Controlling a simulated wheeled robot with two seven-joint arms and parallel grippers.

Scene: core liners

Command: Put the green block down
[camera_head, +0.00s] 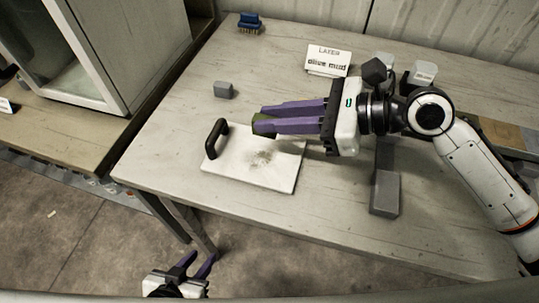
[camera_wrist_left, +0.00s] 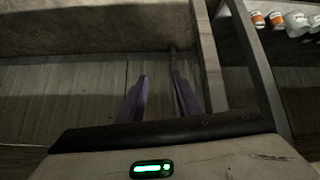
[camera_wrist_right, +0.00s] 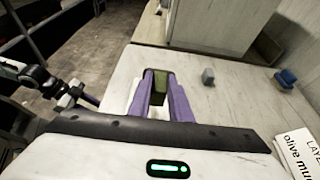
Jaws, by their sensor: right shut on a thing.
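The green block (camera_head: 264,125) is dark olive green and sits between the fingertips of my right gripper (camera_head: 268,124). My right gripper is shut on it, above the white board on the table; the height cannot be told exactly. The right wrist view also shows the green block (camera_wrist_right: 160,82) between the purple fingers. My left gripper (camera_head: 196,262) is low at the front, below the table edge, with its purple fingers apart and nothing between them. The left wrist view shows its fingers (camera_wrist_left: 158,98) apart too.
A white board (camera_head: 235,177) with a black handle (camera_head: 214,138) and a dark smudge lies on the table. A small grey block (camera_head: 223,89), a blue brush (camera_head: 249,22), a sign reading "olive mud" (camera_head: 328,60) and a grey box (camera_head: 385,192) stand around it. The table's left front is clear.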

